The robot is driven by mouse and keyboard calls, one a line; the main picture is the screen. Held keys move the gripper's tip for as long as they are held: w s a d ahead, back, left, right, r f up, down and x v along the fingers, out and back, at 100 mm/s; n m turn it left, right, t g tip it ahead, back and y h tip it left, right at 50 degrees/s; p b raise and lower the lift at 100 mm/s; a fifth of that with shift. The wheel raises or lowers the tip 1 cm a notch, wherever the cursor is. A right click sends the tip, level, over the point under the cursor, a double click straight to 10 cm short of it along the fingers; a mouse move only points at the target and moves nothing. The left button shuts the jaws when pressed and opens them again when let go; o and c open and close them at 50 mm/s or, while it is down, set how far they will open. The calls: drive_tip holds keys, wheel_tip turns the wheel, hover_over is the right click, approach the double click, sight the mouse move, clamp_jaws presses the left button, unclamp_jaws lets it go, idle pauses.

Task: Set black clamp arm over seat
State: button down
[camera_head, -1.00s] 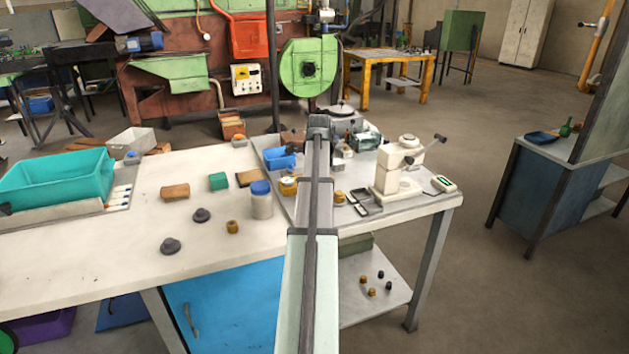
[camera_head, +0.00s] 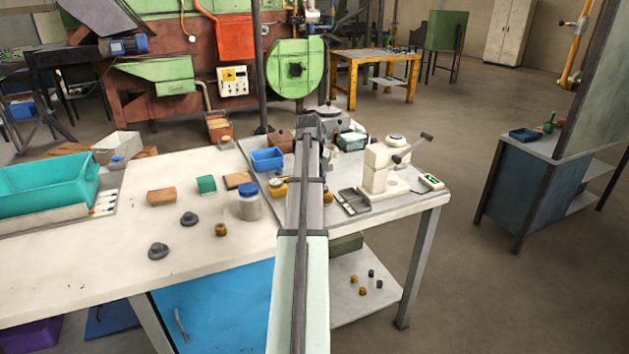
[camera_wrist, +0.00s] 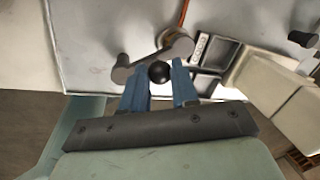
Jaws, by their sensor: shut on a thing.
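In the wrist view, my gripper (camera_wrist: 159,82) has two blue fingers on either side of a black ball knob (camera_wrist: 159,72), shut on it. A dark grey clamp arm (camera_wrist: 152,60) lies just beyond the knob, with a rounded lug at its left end. How the knob joins the clamp arm is hidden. In the head view, my own arm hides the gripper and the clamp arm.
A compartmented dark tray (camera_head: 352,200) and a cream press-like device (camera_head: 382,168) with a lever stand right of my arm. A blue bin (camera_head: 267,160) and a blue-lidded jar (camera_head: 248,203) stand left. The white table (camera_head: 120,240) is partly clear at front left.

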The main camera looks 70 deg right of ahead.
drive_tip(key=shift+s+a+m, duration=0.1)
drive_tip(key=shift+s+m, duration=0.25)
drive_tip(key=shift+m, duration=0.55)
drive_tip(key=c, duration=0.9)
unclamp_jaws()
drive_tip(key=shift+o, duration=0.2)
wheel_tip(320, 180, up, 14)
drive_tip(key=w+a, duration=0.1)
drive_tip(key=a, duration=0.1)
drive_tip(key=shift+w+a+f, duration=0.15)
drive_tip(key=shift+f, duration=0.05)
drive_tip(key=shift+w, duration=0.1)
